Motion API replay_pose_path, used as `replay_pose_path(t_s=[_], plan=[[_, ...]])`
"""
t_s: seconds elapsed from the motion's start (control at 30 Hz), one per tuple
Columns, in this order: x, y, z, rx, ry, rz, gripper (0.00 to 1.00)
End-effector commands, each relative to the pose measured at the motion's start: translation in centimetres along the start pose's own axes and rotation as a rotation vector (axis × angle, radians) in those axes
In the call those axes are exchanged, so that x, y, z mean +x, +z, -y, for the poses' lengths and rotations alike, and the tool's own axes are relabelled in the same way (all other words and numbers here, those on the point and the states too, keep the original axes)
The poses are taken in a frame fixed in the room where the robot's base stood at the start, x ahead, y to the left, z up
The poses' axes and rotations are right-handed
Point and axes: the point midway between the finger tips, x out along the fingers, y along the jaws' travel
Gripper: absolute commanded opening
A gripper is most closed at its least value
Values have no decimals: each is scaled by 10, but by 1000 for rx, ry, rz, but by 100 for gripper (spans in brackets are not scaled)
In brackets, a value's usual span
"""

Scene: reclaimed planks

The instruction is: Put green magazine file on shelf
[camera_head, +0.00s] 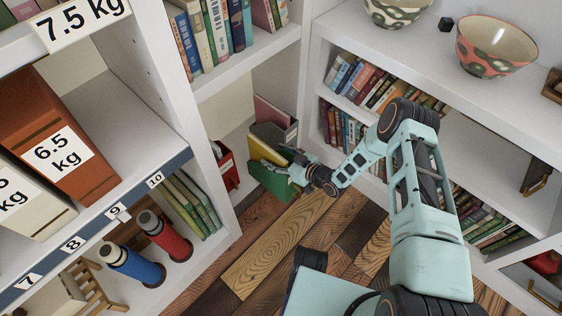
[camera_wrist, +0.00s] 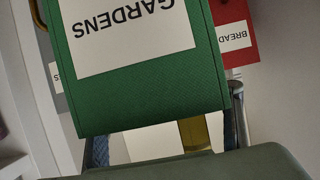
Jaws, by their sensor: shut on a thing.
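The green magazine file (camera_head: 268,181) is low in the corner, at the front of the lower shelf bay. In the wrist view the green file (camera_wrist: 205,92) fills the upper middle, with a white label reading GARDENS upside down. My gripper (camera_head: 287,172) is shut on it; in the wrist view the gripper's fingers (camera_wrist: 167,140) lie on either side of its near end. The shelf (camera_head: 228,112) around it is white. Whether the file's base touches a surface is hidden.
A red file (camera_head: 228,165), labelled BREAD (camera_wrist: 236,38) in the wrist view, stands left of the green one. A grey file (camera_head: 291,131) and a yellow item stand close behind. A white upright (camera_head: 205,130) borders the left; plank floor (camera_head: 270,255) is open in front.

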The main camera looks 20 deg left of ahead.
Motion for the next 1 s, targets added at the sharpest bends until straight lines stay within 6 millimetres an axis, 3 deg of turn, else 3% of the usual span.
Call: replay_pose_path(t_s=[1.0], plan=[[82,-38,-1,-2,1,-9,8]])
